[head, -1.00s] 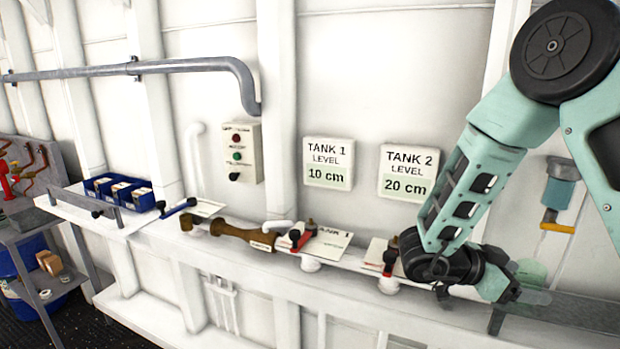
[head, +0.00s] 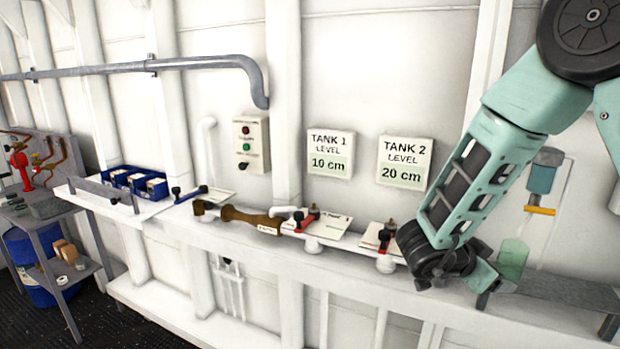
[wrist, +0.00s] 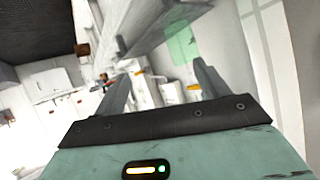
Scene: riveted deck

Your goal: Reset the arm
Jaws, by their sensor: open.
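My gripper (wrist: 163,82) is open, with its two grey fingers spread and nothing between them in the wrist view. In the head view my teal arm comes down from the upper right, and its dark wrist bends at the ledge's right part. The fingers cannot be made out clearly there. A translucent green piece (head: 512,260) stands close to the right of the wrist; a green patch (wrist: 183,46) also shows beyond the fingers in the wrist view. I cannot tell whether anything touches.
Tank signs (head: 330,153) and a button box (head: 251,145) hang on the wall. A blue-and-orange fitting (head: 541,180) is at right. A grey cart (head: 45,215) stands left.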

